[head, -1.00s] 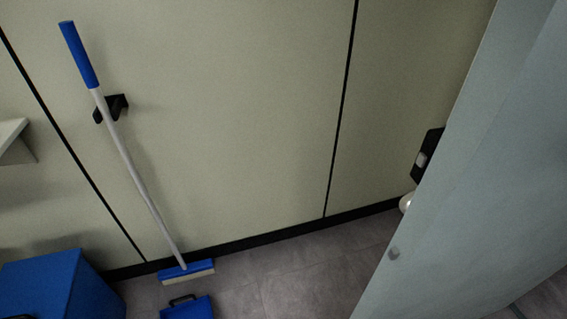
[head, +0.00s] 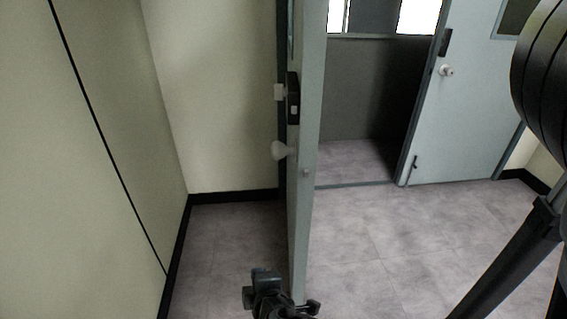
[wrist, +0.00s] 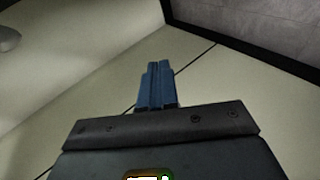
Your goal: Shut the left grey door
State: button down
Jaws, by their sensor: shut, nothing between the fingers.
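The left grey door (head: 307,170) stands open and shows nearly edge-on in the middle of the head view. A pale rounded thing, perhaps the knob (wrist: 9,38), shows at the upper left there.
A second grey door (head: 468,115) with a knob is at the right. The doorway (head: 365,110) between the doors opens on a dark panel and bright windows. Cream walls (head: 100,150) with black skirting close off the left. Grey tiled floor (head: 390,235) is clear.

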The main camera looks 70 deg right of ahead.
jog(key=w+d+r+m+g+h, duration=0.3)
jog(key=w+d+r+g+h, duration=0.25)
jog(key=d+r, duration=0.25)
notch_tip(320, 180, up, 13)
jog(key=w+d+m+g, duration=0.2)
jog(key=m+g, duration=0.5)
jog(key=g, duration=0.3)
jog(key=p, duration=0.3)
send_near(282, 154)
jog(key=s+d+r, duration=0.1)
jog(key=s+r, duration=0.2)
jog(key=r, duration=0.1)
jog(key=shift+h, duration=0.45)
jog(key=shift+s+d+f+p, duration=0.1)
jog(key=shift+s+d, duration=0.25)
jog(key=shift+s, duration=0.45)
jog(key=shift+s+d+f+p, duration=0.15)
jog(key=shift+s+d, duration=0.25)
jog(key=shift+s, duration=0.35)
jog(key=shift+s+d+f+p, duration=0.1)
jog(key=shift+s+d, duration=0.25)
jog(key=shift+s, duration=0.45)
